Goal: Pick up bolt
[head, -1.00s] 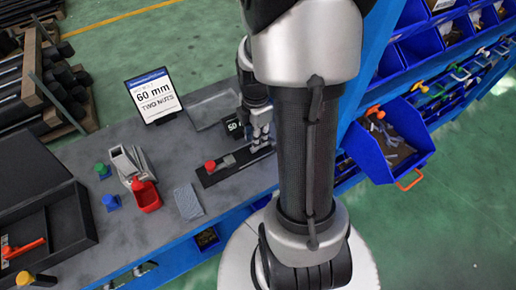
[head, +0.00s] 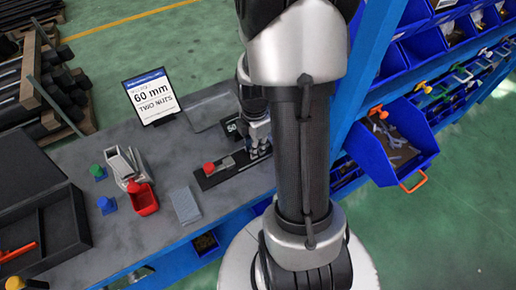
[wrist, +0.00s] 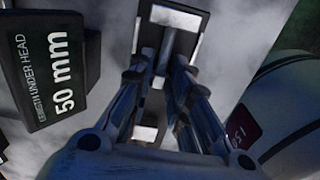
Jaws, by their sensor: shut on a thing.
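My gripper (head: 259,145) points down at the right end of a black strip fixture (head: 207,182) on the grey bench. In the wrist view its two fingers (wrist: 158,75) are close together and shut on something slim.
A red knob (head: 209,169) sits on the strip. A "60 mm, two nuts" sign (head: 152,97) stands behind it. A blue rack post (head: 366,75) and open blue bin (head: 425,150) are close on the right.

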